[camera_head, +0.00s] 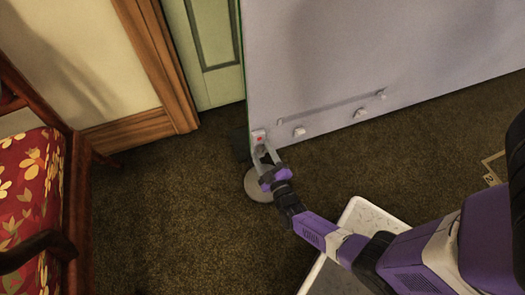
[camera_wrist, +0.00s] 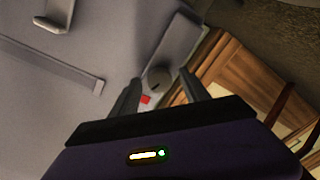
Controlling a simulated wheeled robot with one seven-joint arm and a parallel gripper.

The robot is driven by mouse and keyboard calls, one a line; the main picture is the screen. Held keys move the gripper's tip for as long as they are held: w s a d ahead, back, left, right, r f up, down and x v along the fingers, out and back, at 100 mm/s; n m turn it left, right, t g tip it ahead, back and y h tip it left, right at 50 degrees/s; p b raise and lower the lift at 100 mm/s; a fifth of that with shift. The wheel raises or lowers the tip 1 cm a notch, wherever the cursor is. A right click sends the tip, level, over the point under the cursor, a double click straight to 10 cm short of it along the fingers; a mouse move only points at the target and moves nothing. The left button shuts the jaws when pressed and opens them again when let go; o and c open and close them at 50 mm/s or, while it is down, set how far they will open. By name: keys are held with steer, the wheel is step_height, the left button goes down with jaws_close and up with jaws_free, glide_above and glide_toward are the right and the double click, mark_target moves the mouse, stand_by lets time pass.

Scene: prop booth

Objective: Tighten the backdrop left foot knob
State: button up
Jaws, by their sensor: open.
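The backdrop (camera_head: 350,55) is a large pale grey panel standing upright on the carpet. At its lower left corner is a small light plate with a red mark and a dark grey round knob, the left foot knob (camera_wrist: 158,77). My gripper (camera_head: 262,152) reaches this corner from the lower right. In the wrist view its two fingers (camera_wrist: 161,78) are apart, one on each side of the knob. I cannot tell whether either finger touches it. In the head view the fingers partly cover the knob.
A white speckled surface (camera_head: 365,212) is under my arm. A red floral seat (camera_head: 25,185) with a wooden frame stands at the left. A green door (camera_head: 210,50) is behind. Carpet at lower middle is clear.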

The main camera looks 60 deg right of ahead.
jaws_close()
steer(key=m, duration=0.4)
steer(key=shift+m, duration=0.4)
steer(key=m, duration=0.4)
steer(key=shift+m+h, duration=0.3)
steer(key=m, duration=0.4)
steer(key=shift+m, duration=0.4)
steer(key=shift+f+m+h, duration=0.1)
steer(key=shift+m+h, duration=0.2)
steer(key=shift+m, duration=1.7)
